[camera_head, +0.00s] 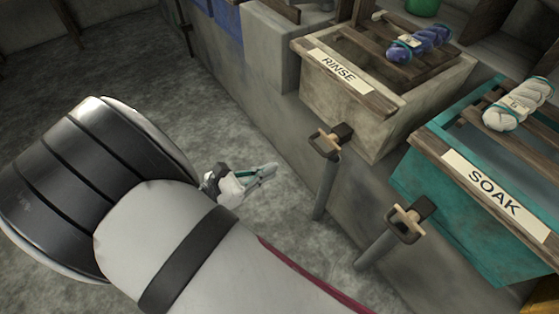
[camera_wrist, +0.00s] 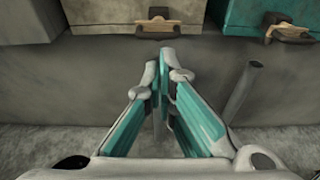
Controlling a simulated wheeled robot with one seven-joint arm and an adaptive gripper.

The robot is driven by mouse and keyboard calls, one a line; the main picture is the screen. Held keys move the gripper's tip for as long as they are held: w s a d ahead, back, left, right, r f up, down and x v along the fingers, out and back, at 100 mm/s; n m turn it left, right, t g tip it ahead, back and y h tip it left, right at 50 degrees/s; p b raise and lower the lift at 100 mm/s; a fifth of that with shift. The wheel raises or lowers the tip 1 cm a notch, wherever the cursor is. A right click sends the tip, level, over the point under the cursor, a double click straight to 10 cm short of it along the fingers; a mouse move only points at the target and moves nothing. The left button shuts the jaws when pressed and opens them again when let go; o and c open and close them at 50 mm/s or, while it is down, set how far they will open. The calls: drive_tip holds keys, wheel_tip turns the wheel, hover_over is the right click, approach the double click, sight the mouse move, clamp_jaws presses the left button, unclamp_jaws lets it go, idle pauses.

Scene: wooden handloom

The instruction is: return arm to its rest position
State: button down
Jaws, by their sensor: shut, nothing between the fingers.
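My gripper (camera_head: 268,172) shows in the head view beyond my large arm link, low over the grey floor and left of the basins. In the wrist view my gripper (camera_wrist: 164,62) has its teal-sided fingers brought together at the tips, with nothing between them. It points toward the front wall below the basins and appears apart from it. My arm (camera_head: 150,230) fills the lower left of the head view and hides part of the floor.
The RINSE basin (camera_head: 345,118) holds a blue yarn skein (camera_head: 420,42) on its slats. The teal SOAK basin (camera_head: 425,182) carries a white skein (camera_head: 518,104). Handles (camera_head: 330,142) and grey pipes (camera_head: 325,190) stick out in front. Open floor (camera_head: 180,75) lies left.

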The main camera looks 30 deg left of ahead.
drive_tip(key=shift+s+a, duration=0.15)
drive_tip(key=shift+s, duration=0.2)
drive_tip(key=shift+r, duration=0.1)
